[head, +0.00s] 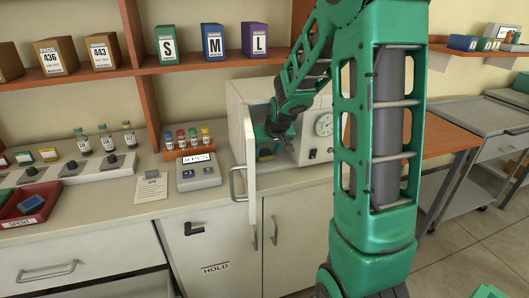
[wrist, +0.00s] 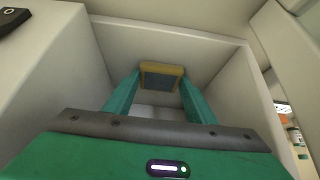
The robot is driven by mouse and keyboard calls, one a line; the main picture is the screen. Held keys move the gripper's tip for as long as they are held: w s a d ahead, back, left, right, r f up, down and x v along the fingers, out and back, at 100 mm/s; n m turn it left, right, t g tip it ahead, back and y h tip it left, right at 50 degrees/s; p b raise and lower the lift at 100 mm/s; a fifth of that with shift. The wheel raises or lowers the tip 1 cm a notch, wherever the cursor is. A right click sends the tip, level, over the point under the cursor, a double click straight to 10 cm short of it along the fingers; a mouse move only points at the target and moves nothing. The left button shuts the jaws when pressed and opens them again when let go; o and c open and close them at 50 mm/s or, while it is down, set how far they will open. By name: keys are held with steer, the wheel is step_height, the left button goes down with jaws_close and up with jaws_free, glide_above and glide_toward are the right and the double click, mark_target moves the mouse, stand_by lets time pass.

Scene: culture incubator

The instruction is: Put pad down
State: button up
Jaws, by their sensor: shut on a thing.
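The pad (wrist: 161,68), with a yellow rim and a grey face, is between the two green fingers of my gripper (wrist: 160,84) in the wrist view. The fingers are shut on its sides and hold it inside the pale chamber of the incubator (wrist: 215,65). I cannot tell whether the pad touches the chamber floor. In the head view the incubator (head: 240,97) stands on the counter with its door (head: 249,155) swung open. My gripper (head: 268,148) is in its opening, and a little yellow of the pad (head: 266,154) shows.
A counter device reading "PCS" (head: 199,173) and a rack of capped vials (head: 190,152) stand left of the incubator. A red tray (head: 32,206) holds a blue pad at far left. Shelves with boxes (head: 212,41) hang above. The chamber walls are close around my gripper.

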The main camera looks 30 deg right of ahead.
steer(key=o, duration=1.1)
steer(key=v, duration=1.2)
steer(key=s+a+f+m+g+y, duration=0.1)
steer(key=s+a+f+g, duration=0.1)
steer(key=s, duration=1.3)
steer(key=s+a+f+m+g+y, duration=0.1)
steer(key=s+g, duration=0.3)
steer(key=s, duration=1.1)
steer(key=shift+s+a+f+m+g, duration=0.3)
steer(key=shift+s+a+f+m, duration=0.1)
steer(key=shift+a+m, duration=0.25)
